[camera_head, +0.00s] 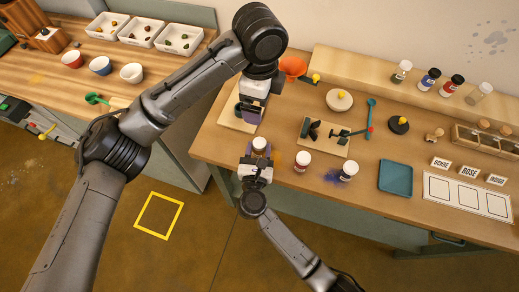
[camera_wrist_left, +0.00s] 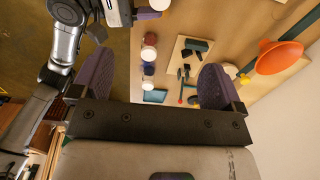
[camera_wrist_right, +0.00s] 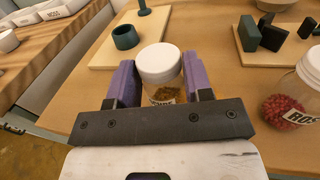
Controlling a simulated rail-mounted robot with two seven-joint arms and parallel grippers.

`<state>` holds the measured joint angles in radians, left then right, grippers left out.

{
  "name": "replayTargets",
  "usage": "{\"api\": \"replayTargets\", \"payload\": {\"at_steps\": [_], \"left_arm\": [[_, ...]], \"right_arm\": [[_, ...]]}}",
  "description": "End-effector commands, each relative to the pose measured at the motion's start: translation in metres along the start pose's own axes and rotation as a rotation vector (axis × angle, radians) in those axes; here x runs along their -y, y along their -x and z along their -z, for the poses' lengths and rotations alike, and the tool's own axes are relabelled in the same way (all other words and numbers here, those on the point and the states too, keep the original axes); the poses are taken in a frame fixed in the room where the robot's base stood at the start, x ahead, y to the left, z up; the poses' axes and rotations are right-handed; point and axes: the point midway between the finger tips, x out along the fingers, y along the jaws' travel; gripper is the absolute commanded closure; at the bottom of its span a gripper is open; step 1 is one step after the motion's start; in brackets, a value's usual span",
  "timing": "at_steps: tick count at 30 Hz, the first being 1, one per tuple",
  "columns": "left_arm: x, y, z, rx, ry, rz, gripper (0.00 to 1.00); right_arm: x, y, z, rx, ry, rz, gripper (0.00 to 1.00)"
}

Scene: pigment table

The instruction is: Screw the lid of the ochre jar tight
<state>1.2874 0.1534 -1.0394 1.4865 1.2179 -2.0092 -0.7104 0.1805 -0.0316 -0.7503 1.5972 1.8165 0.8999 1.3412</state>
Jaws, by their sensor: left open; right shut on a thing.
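The ochre jar (camera_head: 259,145) is a clear jar with ochre pigment and a white lid, near the table's front edge. My right gripper (camera_head: 257,161) is shut around its body, one purple finger on each side. In the right wrist view the white lid (camera_wrist_right: 160,62) sits on top of the jar and looks level; how tight it is cannot be told. Whether the jar touches the table cannot be told. My left gripper (camera_head: 247,113) is open and empty, beyond the jar in the head view. Its spread purple fingers show in the left wrist view (camera_wrist_left: 155,82).
A board with dark blocks (camera_head: 339,143) lies behind. An orange funnel (camera_head: 293,66) and a blue tray (camera_head: 395,177) are also on the table.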

Motion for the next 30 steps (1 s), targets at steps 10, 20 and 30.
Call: {"api": "replayTargets", "payload": {"at_steps": [10,20,30], "left_arm": [[-0.0002,0.0112,-0.0001,0.001,0.0,-0.001,0.07],[-0.0002,0.0111,0.0,0.0,0.0,0.0,0.07],[-0.0002,0.011,0.0001,0.0,0.0,0.0,0.07]], "right_arm": [[0.0001,0.0,0.0002,0.0,0.0,0.0,1.0],[0.0002,0.0,0.0003,0.0,0.0,0.0,0.38],[0.0001,0.0001,0.0002,0.0,0.0,0.0,0.24]]}}
